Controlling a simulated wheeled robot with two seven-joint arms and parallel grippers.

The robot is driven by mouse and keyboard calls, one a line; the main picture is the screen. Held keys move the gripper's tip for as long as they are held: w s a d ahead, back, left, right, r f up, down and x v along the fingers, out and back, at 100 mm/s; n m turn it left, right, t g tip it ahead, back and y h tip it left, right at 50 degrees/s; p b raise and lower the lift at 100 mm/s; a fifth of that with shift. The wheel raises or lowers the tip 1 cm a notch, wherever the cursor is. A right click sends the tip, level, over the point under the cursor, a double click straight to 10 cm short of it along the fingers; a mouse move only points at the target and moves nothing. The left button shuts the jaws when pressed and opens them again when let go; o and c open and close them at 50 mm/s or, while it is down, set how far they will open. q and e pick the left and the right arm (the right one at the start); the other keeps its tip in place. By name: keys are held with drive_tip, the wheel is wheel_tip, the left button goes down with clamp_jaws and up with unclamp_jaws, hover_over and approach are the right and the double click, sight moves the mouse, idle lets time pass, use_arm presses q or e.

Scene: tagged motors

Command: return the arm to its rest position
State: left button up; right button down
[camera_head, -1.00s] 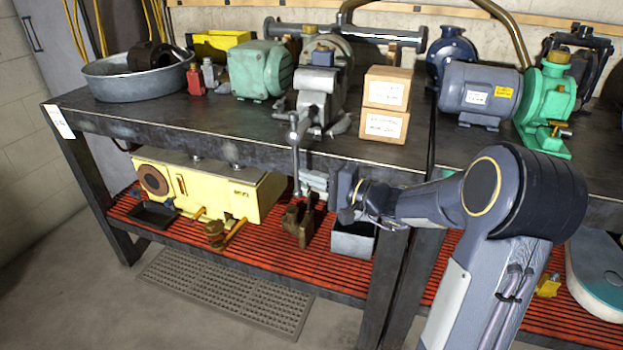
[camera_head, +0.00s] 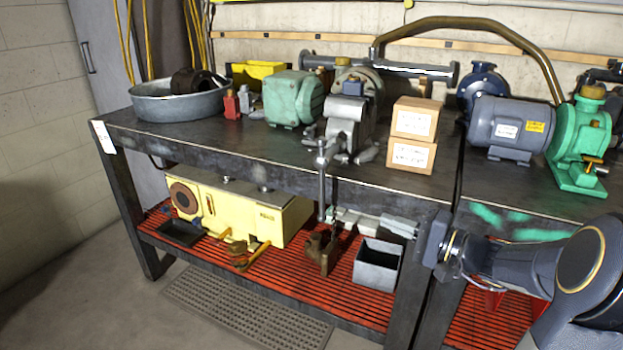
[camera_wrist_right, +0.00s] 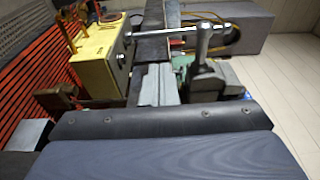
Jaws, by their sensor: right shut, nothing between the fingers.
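My right arm comes in from the lower right of the head view. Its gripper (camera_head: 350,218) points left in front of the bench's front edge, above the lower shelf. The grey fingers are together with nothing between them. In the right wrist view, the shut fingers (camera_wrist_right: 158,85) show at the middle, in front of the bench edge and the yellow machine. The gripper looks apart from the bench and the grey bin below it. The upper part of my right arm is cut off by the frame. My left gripper is not in view.
The bench (camera_head: 270,155) holds a bench vise (camera_head: 346,125), two tagged boxes (camera_head: 412,138), a tagged grey motor (camera_head: 508,125) and a green pump (camera_head: 580,140). A yellow machine (camera_head: 245,210) and a grey bin (camera_head: 377,266) stand on the red shelf.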

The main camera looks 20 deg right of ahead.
drive_tip(key=s+a+f+n+g+y, duration=0.2)
drive_tip(key=s+a+n+g, duration=0.55)
drive_tip(key=a, duration=0.85)
drive_tip(key=s+a+f+n+g+h, duration=0.1)
drive_tip(key=s+f+h, duration=0.3)
drive_tip(key=s, duration=0.3)
drive_tip(key=s+a+f+n+g+h, duration=0.1)
drive_tip(key=s+f+n+h, duration=0.1)
drive_tip(key=s+f+h, duration=0.3)
wheel_tip(320, 180, up, 22)
drive_tip(key=s+y+p, duration=0.1)
drive_tip(key=p, duration=2)
drive_tip(key=shift+d+y, duration=0.3)
drive_tip(key=shift+s+r, duration=0.1)
